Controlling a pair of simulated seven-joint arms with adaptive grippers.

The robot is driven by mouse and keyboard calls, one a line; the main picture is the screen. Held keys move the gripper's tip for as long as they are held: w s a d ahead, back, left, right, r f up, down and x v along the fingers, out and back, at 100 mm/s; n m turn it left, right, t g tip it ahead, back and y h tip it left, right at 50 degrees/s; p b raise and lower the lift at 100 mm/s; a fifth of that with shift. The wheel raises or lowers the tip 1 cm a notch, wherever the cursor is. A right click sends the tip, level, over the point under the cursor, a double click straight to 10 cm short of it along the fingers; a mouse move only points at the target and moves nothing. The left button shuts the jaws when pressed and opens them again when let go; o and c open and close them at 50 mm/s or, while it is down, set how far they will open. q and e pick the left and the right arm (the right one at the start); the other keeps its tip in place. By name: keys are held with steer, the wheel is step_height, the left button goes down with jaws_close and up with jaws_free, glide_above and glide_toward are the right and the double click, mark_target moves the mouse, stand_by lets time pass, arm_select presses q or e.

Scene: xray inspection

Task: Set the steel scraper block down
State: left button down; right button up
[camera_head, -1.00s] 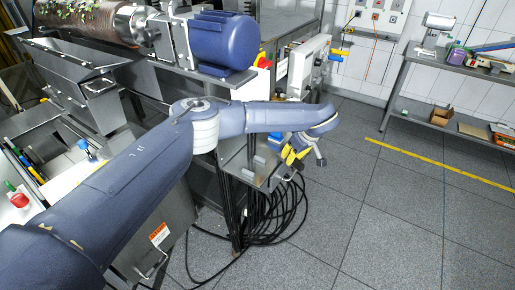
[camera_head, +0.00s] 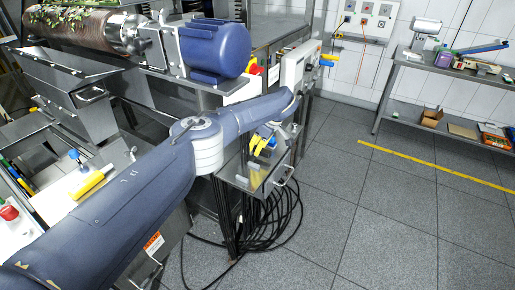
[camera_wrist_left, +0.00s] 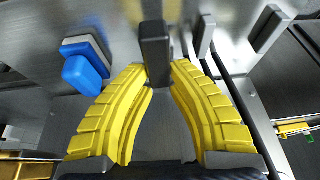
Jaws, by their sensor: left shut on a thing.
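My left gripper (camera_head: 262,142) has yellow ribbed fingers and is over the steel shelf (camera_head: 238,176) on the side of the machine, partly behind my own forearm. In the left wrist view its fingertips (camera_wrist_left: 160,68) close on a dark grey upright block, which I take for the steel scraper block (camera_wrist_left: 155,44). Brushed metal lies behind the block; I cannot tell whether the block touches it. In the head view the block is too small and covered to make out. My right gripper is not in view.
A blue piece with a grey back (camera_wrist_left: 86,66) is left of the fingers in the wrist view. Dark upright pieces (camera_wrist_left: 268,28) stand to the right. A blue motor (camera_head: 214,48) is above the shelf, a black cable coil (camera_head: 268,215) hangs below.

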arm_select(q)
steer(key=shift+f, duration=0.85)
steer(key=c, duration=1.3)
jaws_free()
steer(key=shift+f, duration=0.1)
steer(key=shift+c, duration=0.2)
